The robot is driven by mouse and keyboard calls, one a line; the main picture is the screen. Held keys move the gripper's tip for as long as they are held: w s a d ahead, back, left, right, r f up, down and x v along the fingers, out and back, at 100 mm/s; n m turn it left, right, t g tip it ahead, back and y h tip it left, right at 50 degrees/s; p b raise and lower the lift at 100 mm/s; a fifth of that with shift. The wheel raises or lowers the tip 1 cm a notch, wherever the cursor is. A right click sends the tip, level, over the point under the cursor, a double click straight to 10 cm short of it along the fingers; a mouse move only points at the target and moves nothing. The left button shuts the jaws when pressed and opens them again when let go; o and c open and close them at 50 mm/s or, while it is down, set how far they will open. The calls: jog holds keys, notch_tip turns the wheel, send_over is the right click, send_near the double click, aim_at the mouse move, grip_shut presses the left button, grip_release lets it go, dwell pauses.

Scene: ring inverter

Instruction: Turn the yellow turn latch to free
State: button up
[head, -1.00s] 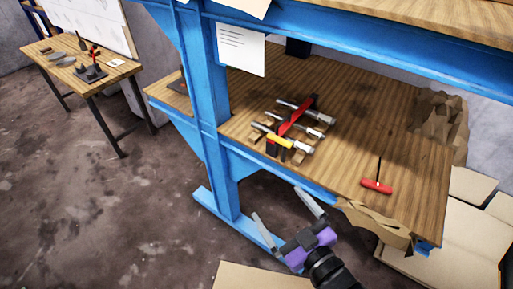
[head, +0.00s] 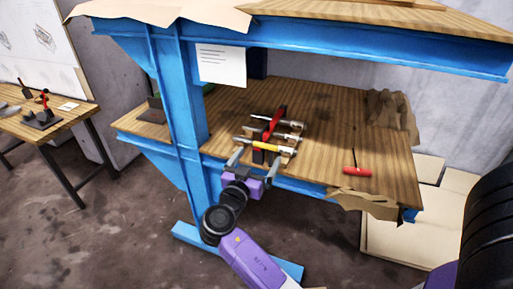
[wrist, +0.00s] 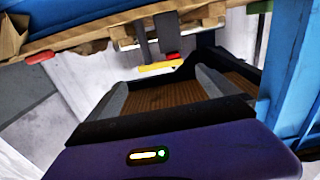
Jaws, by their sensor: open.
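The yellow turn latch (head: 268,147) lies crosswise at the near end of a rack fixture on the wooden shelf (head: 320,115). The fixture has a red bar (head: 279,120) and several silver-ended rods. The latch also shows in the wrist view (wrist: 160,67), just beyond the fingers. My gripper (head: 254,161) is open and empty at the shelf's front edge, its fingers pointing at the latch from the near side. In the wrist view the fingers (wrist: 160,82) are spread apart with a gap before the latch. I cannot tell whether either touches it.
A red-handled tool (head: 358,170) lies on the shelf to the right. Torn cardboard (head: 365,203) hangs over the front edge. A blue upright (head: 180,120) stands close left of my gripper, and a blue beam (head: 330,48) runs above. A side table (head: 50,118) stands far left.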

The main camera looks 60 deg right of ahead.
aim_at(265, 146)
jog(key=shift+w+d+p, duration=0.2)
jog(key=shift+d+p, duration=0.25)
jog(key=shift+d, duration=1.5)
jog(key=shift+w+d+p, duration=0.15)
jog(key=shift+d+p, duration=0.3)
jog(key=shift+d, duration=1.45)
jog(key=c, duration=1.4)
jog(key=shift+o, duration=0.2)
